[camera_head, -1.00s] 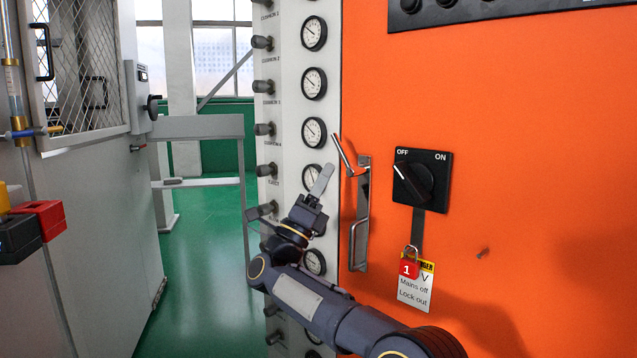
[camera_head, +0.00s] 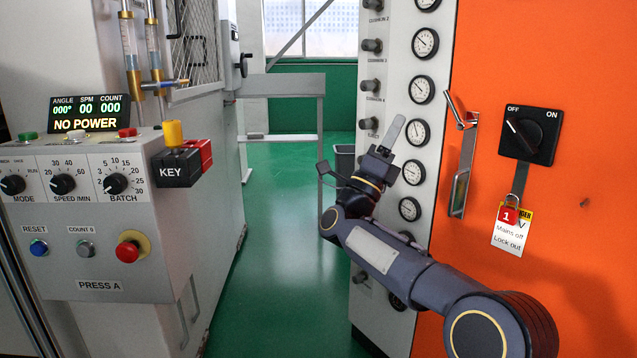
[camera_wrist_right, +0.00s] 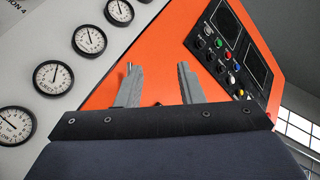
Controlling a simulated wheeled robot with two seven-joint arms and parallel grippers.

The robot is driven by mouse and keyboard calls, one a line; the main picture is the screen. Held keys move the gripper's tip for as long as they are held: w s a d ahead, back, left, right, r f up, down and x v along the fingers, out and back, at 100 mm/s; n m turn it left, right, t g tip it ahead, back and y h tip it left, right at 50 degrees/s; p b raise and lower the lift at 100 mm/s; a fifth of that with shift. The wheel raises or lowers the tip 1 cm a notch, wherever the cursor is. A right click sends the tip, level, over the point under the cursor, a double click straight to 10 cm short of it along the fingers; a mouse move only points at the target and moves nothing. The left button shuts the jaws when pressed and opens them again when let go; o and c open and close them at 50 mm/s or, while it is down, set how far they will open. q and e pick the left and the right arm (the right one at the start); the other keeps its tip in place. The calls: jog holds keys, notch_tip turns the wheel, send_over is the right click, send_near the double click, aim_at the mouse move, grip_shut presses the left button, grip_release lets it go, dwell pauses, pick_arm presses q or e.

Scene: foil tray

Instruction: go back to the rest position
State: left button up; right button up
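My right gripper (camera_head: 362,145) is raised in front of the white gauge panel (camera_head: 410,45), left of the orange cabinet door (camera_head: 590,170). In the right wrist view, the gripper (camera_wrist_right: 158,82) shows two grey fingers spread apart with nothing between them. My left gripper is in neither view. A black OFF/ON switch (camera_head: 533,138) on the orange door has its pointer toward OFF. A red padlock (camera_head: 509,216) marked 1 hangs below it with a "Mains off Lock out" tag (camera_head: 508,238).
A control box (camera_head: 105,215) with knobs, a red button and a "NO POWER" display (camera_head: 88,115) stands at left. A black KEY block (camera_head: 176,168) juts from its corner. A metal door handle (camera_head: 463,165) sits right of my gripper. Green floor (camera_head: 277,230) is open between machines.

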jog(key=s+d+f+n+g+y, duration=0.1)
jog(key=s+d+f+n+y, duration=0.4)
jog(key=n+y, duration=0.8)
jog(key=s+d+f+n+y, duration=0.2)
jog(key=s+f+n+y, duration=0.5)
jog(key=n+y, duration=0.55)
jog(key=s+a+f+n+g+h, duration=0.1)
jog(key=s+f+n+g, duration=0.4)
jog(key=s+f, duration=0.9)
jog(key=s+f+n+g, duration=0.3)
jog(key=s+f+g, duration=0.4)
jog(key=s+f, duration=0.7)
notch_tip(320, 180, up, 39)
jog(key=s+p, duration=0.2)
jog(key=p, duration=3.4)
jog(key=shift+s+r, duration=0.2)
jog(key=shift+s, duration=0.1)
